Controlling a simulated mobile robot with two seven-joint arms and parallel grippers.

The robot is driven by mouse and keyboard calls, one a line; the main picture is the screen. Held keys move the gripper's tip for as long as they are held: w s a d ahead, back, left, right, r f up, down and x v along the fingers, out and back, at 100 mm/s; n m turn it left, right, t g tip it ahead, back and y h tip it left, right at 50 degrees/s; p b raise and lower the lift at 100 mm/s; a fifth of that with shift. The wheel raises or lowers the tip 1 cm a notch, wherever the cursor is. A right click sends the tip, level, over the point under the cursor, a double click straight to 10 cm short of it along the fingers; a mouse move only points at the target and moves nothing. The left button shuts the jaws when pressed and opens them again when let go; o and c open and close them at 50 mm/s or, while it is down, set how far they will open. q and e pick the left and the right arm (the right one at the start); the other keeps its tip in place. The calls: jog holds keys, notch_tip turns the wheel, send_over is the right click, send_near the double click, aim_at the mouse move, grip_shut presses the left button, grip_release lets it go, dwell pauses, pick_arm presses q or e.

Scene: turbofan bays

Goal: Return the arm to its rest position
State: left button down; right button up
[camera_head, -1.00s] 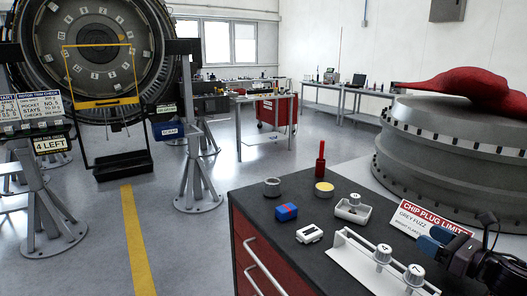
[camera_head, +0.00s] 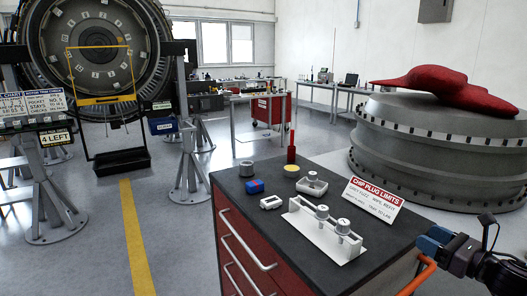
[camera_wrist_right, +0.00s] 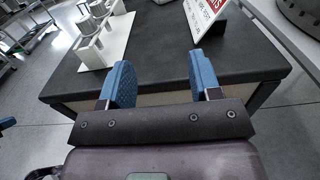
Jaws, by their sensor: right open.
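My right gripper (camera_head: 432,243) is at the lower right of the head view, beside the right edge of the dark bench top. In the right wrist view its two blue fingers (camera_wrist_right: 160,82) stand apart with nothing between them. The bench top and the chip plug limits sign (camera_wrist_right: 203,18) lie beyond the fingers.
A large grey casing (camera_head: 440,150) stands behind.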

jog(key=s+a+f+m+h, duration=0.3)
jog(key=s+f+m, duration=0.35)
jog(key=m, duration=0.95)
jog(key=s+a+f+m+h, duration=0.35)
jog(key=f+m, duration=0.55)
jog(key=m, duration=0.6)
jog(key=s+a+f+m+g+h, duration=0.1)
jog(key=s+a+f+m+g, duration=0.1)
jog(key=s+f+m, duration=0.3)
jog(key=s+a+f+m+g+h, duration=0.1)
jog(key=s+a+f+m, duration=0.4)
jog(key=s, duration=0.8)
notch_tip(320, 180, down, 2)
jog(key=shift+f+g+h, duration=0.1)
jog(key=shift+g+h, duration=0.25)
jog(key=shift+g, duration=0.15)
